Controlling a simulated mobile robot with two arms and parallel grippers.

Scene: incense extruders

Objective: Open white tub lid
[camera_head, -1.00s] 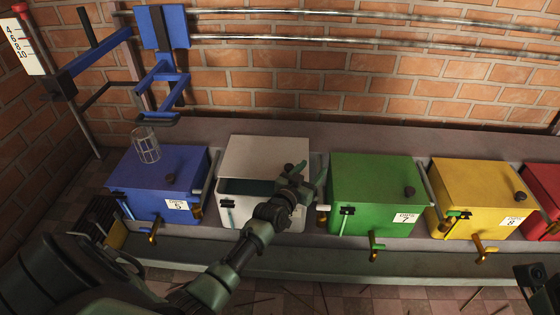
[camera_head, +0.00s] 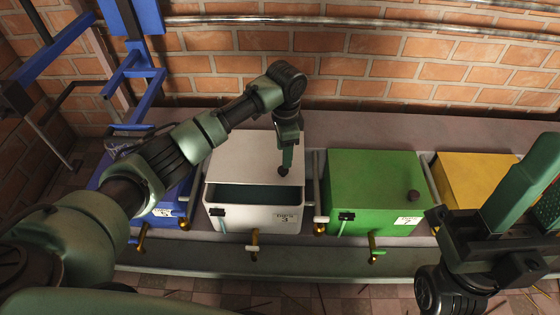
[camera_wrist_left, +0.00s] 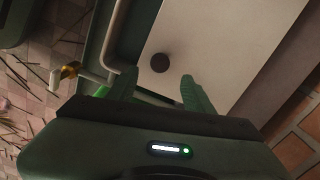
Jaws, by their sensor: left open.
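The white tub (camera_head: 230,217) stands between the blue and green tubs. Its white lid (camera_head: 237,155) sits back from the front edge, leaving a dark teal gap (camera_head: 240,193) along the front. A dark round knob (camera_head: 283,171) is on the lid near this gap. My left gripper (camera_head: 286,160) hangs over the lid, just behind the knob. In the left wrist view the open fingers (camera_wrist_left: 158,88) point towards the lid (camera_wrist_left: 215,45), with the knob (camera_wrist_left: 160,62) just beyond their tips and apart from them. My right gripper (camera_head: 535,190) is at the right edge, over the yellow tub.
The green tub (camera_head: 365,175) stands close on the right and the blue tub (camera_head: 168,207) on the left, partly behind my left arm. A brass tap (camera_head: 254,245) projects from the white tub's front. A brick wall (camera_head: 400,70) with pipes is behind.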

